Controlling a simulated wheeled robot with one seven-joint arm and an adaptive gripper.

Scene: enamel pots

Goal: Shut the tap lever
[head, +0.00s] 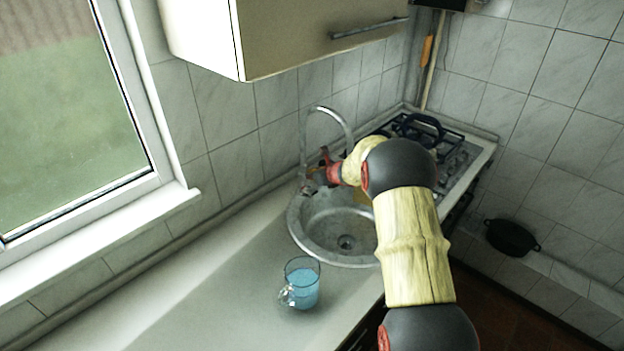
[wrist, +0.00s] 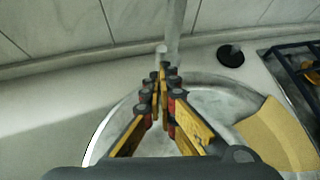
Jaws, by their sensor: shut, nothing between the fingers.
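The tap (head: 330,112) is a tall grey arched spout behind the round sink (head: 298,222). In the wrist view the tap's upright (wrist: 175,30) rises just beyond my fingertips. A small pale knob-like end (wrist: 161,49), which looks like the tap lever, shows right at the tips. I cannot tell whether the fingers touch it. My gripper (head: 322,166) is at the tap's base in the head view and partly hides it. In the wrist view its two fingers (wrist: 164,72) meet at the tips, shut and empty.
A glass mug of blue liquid (head: 302,285) stands on the counter in front of the sink. A tan flat piece (wrist: 275,135) lies at the sink's right. A gas hob (head: 455,158) is beyond the sink. A wall cabinet (head: 290,40) overhangs. The left counter is clear.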

